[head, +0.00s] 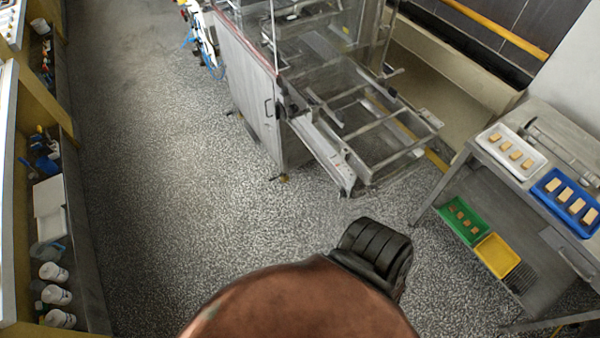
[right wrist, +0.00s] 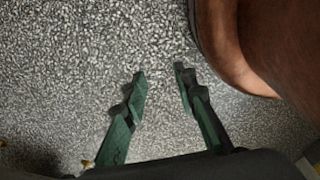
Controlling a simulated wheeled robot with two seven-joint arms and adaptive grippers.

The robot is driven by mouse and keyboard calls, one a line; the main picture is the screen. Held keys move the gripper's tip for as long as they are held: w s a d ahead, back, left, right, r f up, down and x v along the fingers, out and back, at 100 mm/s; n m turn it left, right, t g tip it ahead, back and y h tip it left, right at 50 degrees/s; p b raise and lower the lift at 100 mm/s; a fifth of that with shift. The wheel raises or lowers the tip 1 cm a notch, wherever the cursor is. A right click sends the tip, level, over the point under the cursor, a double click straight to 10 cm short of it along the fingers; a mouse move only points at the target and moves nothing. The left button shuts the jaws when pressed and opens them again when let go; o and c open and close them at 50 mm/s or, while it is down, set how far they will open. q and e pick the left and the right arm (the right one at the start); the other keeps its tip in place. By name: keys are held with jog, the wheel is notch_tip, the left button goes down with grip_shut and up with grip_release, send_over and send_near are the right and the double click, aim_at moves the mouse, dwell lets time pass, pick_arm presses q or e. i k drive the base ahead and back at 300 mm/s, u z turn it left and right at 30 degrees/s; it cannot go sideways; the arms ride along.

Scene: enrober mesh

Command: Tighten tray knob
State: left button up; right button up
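The steel enrober machine (head: 255,90) stands ahead at the top centre of the head view. Its open wire frame and tray section (head: 365,120) sticks out to the right at its front. I cannot make out the tray knob at this size. My right gripper (right wrist: 160,72) shows in the right wrist view, with two dark green fingers spread apart. Nothing is between them, and only speckled floor lies beyond. My left gripper is not in view.
A steel table (head: 545,130) at right carries a white tray (head: 533,172) and a blue tray (head: 545,197) of bars. Green (head: 459,212) and yellow (head: 496,252) trays sit below. Shelves (head: 75,235) with white tubs line the left. Speckled floor (head: 170,180) between is clear.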

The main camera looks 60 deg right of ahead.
aim_at(343, 192)
jog(key=i, duration=0.95)
jog(key=z, duration=2.65)
